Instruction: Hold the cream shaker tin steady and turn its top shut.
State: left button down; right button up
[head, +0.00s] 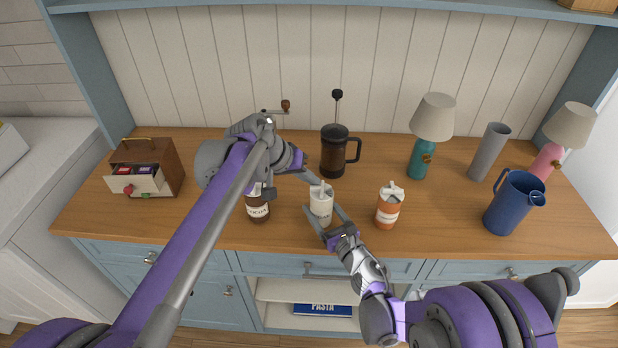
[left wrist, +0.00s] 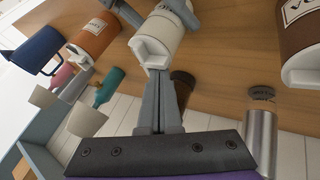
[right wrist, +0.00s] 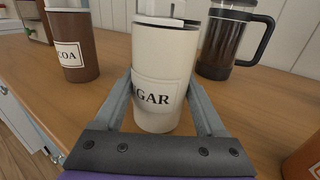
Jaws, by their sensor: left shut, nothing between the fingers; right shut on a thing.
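The cream shaker tin (head: 321,206) stands upright near the front of the wooden counter. In the right wrist view the tin (right wrist: 163,65) shows a label ending in "GAR", with a pale top (right wrist: 160,14) cut off by the frame edge. My right gripper (head: 323,213) is shut on the tin's body, one finger on each side. My left gripper (head: 318,182) is shut and empty at the tin's top. In the left wrist view its closed fingertips (left wrist: 161,74) lie close to the raised white piece of the top (left wrist: 152,52); I cannot tell whether they touch.
A brown cocoa tin (head: 257,206) stands left of the cream tin and an orange tin (head: 388,207) to the right. A French press (head: 334,152) stands behind. A blue jug (head: 514,203), lamp (head: 432,125) and grey cylinder (head: 488,152) are further right. A small drawer box (head: 160,162) is far left.

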pick_arm(q)
jog(key=shift+w+d+m+g+h, duration=0.1)
jog(key=shift+w+m+g+h, duration=0.1)
jog(key=shift+m+g, duration=0.35)
jog(key=shift+w+m+g+h, duration=0.15)
jog(key=shift+m+g+h, duration=0.1)
jog(key=shift+m, duration=0.5)
jog(key=shift+w+d+m+g, duration=0.3)
jog(key=shift+m+g, duration=0.55)
jog(key=shift+m, duration=0.5)
jog(key=shift+w+d+m+g, duration=0.15)
jog(key=shift+d+m+g, duration=0.15)
jog(key=shift+m+g, duration=0.8)
jog(key=shift+w+d+m+g, duration=0.3)
jog(key=shift+m+g, duration=0.25)
jog(key=shift+m, duration=1.1)
jog(key=shift+d, duration=0.4)
